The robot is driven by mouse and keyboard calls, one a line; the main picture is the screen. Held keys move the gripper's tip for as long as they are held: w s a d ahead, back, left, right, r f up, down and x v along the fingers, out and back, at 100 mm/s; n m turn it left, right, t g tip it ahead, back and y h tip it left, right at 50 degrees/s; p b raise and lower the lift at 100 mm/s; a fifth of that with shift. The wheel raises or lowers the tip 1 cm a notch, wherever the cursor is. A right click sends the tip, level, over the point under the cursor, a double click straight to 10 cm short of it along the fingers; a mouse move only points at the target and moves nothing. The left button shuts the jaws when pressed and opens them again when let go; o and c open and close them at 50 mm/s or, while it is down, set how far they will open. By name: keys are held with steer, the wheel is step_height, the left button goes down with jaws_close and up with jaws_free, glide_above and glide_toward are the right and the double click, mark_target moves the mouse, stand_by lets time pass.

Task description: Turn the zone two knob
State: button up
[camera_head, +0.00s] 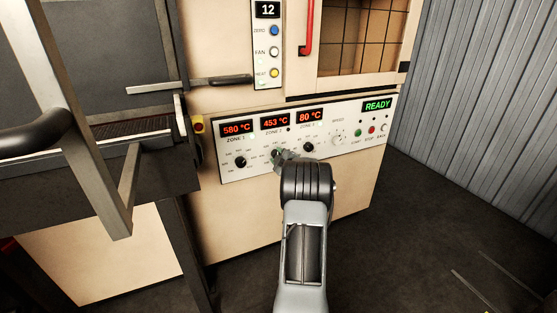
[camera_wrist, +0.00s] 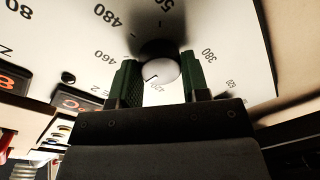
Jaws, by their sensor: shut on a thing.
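The zone two knob (camera_wrist: 160,72) is a round dark knob with a pale face and a dark pointer line. It stands on the white dial plate between the two green fingers of my gripper (camera_wrist: 159,78), which is shut on it. In the head view my gripper (camera_head: 282,155) reaches the zone two dial on the control panel (camera_head: 225,172), and its fingers and wrist hide most of that dial. The zone two display (camera_head: 275,121) above it reads 453 °C in red.
The zone one knob (camera_head: 240,162) is to the left under a 580 °C display (camera_head: 236,129). The zone three knob (camera_head: 308,147) is close on the right under an 80 °C display (camera_head: 310,116). Further right are a speed dial (camera_head: 338,138), small buttons and a green READY display (camera_head: 377,105).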

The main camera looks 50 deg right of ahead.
stand_by(0.4)
steer(key=o, duration=0.9)
steer(key=p+v, duration=0.2)
steer(key=v, duration=1.2)
steer(key=shift+w, duration=0.1)
